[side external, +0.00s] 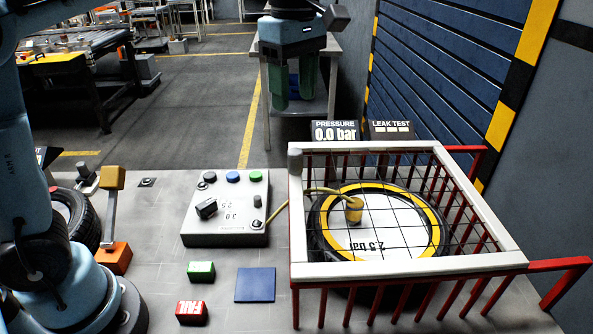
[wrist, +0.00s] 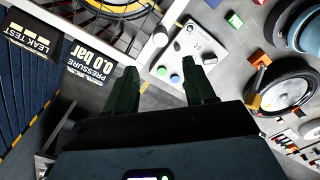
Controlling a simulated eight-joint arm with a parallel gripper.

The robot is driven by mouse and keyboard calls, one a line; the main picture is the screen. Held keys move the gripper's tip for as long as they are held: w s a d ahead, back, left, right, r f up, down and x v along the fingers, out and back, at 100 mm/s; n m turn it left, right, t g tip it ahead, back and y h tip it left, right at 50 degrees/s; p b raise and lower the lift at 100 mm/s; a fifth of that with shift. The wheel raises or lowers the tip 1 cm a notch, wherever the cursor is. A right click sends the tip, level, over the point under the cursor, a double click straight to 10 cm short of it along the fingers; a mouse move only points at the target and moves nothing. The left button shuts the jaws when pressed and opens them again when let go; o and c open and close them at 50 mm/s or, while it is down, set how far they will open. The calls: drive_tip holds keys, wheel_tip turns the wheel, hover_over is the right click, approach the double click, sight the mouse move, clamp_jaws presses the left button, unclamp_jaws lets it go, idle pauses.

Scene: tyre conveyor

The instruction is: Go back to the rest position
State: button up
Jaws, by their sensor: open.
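My gripper (side external: 292,98) hangs high at the back of the work table in the side external view, with its dark green fingers pointing down. It is beyond the control box and the cage. In the wrist view my gripper (wrist: 162,76) shows two fingers spread apart with nothing between them. The fingertips point toward the control box (wrist: 198,48), which lies well beyond them.
A red-railed cage (side external: 405,269) with a white rim and mesh lid covers a yellow-ringed tyre (side external: 433,222). The control box (side external: 225,238) has coloured buttons. A green block (side external: 201,271), red FAIL block (side external: 191,312) and blue square (side external: 255,285) lie in front.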

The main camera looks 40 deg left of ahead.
drive_tip(key=s+a+f+m+t, duration=0.3)
drive_tip(key=s+f+m, duration=0.2)
drive_tip(key=f+m, duration=0.2)
drive_tip(key=s+a+f+m+t, duration=0.3)
drive_tip(key=f+m, duration=0.4)
drive_tip(key=m, duration=0.4)
drive_tip(key=shift+s+a+t, duration=0.2)
drive_tip(key=shift+s+t, duration=0.4)
drive_tip(key=shift+s, duration=0.65)
